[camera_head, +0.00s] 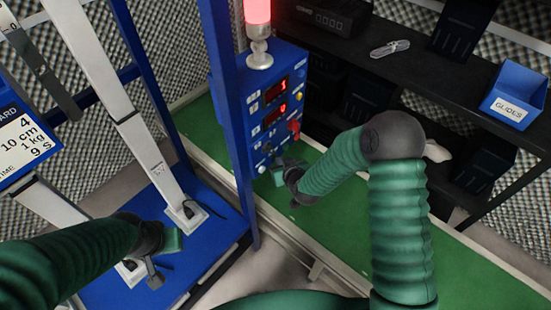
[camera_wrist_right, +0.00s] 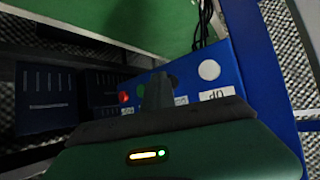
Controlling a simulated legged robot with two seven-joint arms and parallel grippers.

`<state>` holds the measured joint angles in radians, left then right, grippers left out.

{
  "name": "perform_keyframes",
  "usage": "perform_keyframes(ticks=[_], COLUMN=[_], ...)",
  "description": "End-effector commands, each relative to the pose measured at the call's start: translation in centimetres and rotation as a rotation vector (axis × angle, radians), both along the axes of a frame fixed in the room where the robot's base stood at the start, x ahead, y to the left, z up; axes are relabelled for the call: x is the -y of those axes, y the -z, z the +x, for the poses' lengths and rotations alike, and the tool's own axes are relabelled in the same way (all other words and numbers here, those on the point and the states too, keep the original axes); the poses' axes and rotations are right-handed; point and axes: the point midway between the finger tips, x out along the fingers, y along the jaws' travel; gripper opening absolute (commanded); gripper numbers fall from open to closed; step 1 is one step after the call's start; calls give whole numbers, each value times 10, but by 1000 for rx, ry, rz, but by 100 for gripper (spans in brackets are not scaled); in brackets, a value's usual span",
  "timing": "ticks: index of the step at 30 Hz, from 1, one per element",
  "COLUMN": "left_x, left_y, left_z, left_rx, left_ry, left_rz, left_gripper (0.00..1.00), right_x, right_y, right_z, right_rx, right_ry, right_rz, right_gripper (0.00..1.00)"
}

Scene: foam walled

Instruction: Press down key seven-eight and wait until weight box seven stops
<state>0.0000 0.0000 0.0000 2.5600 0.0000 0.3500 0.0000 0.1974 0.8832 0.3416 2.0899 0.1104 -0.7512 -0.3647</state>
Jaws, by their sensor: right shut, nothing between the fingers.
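The blue control box (camera_head: 262,120) stands at the centre of the head view with two red-lit displays (camera_head: 276,99) and small labelled controls. My right gripper (camera_head: 277,172) is shut and empty, with its tip at the lower face of the box. In the right wrist view its dark fingers (camera_wrist_right: 160,90) lie over the row of buttons, so I cannot tell whether they touch one. A white round button (camera_wrist_right: 208,70) and a red one (camera_wrist_right: 125,97) show beside them. No key marked seven-eight is readable. My left gripper (camera_head: 160,248) is above the blue base; its jaws are unclear.
White upright columns (camera_head: 150,155) stand on the blue base (camera_head: 217,228) at the left, close to my left arm. A lit red lamp (camera_head: 258,15) tops the box. Black shelves with a blue bin (camera_head: 515,92) stand at the right. Green floor (camera_head: 470,265) lies between.

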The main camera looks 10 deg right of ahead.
Motion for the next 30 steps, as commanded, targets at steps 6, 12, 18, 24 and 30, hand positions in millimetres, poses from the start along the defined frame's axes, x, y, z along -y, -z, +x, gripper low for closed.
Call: perform_keyframes(ticks=[6,12,18,24,30], left_x=[0,0,0,0,0], left_y=[-1,-2,-2,-2,-3], left_z=[0,0,0,0,0], left_rx=[0,0,0,0,0], left_ry=[0,0,0,0,0], left_rz=[0,0,0,0,0], left_gripper=[0,0,0,0,0], right_x=[2,8,9,13,25], right_y=[-1,-1,-1,-1,-1], right_z=[-3,-13,-15,-19,-35], right_rx=[2,2,2,0,-1], right_ry=[-1,0,0,0,1], right_rz=[-1,0,0,-1,0], right_gripper=[0,0,0,0,0])
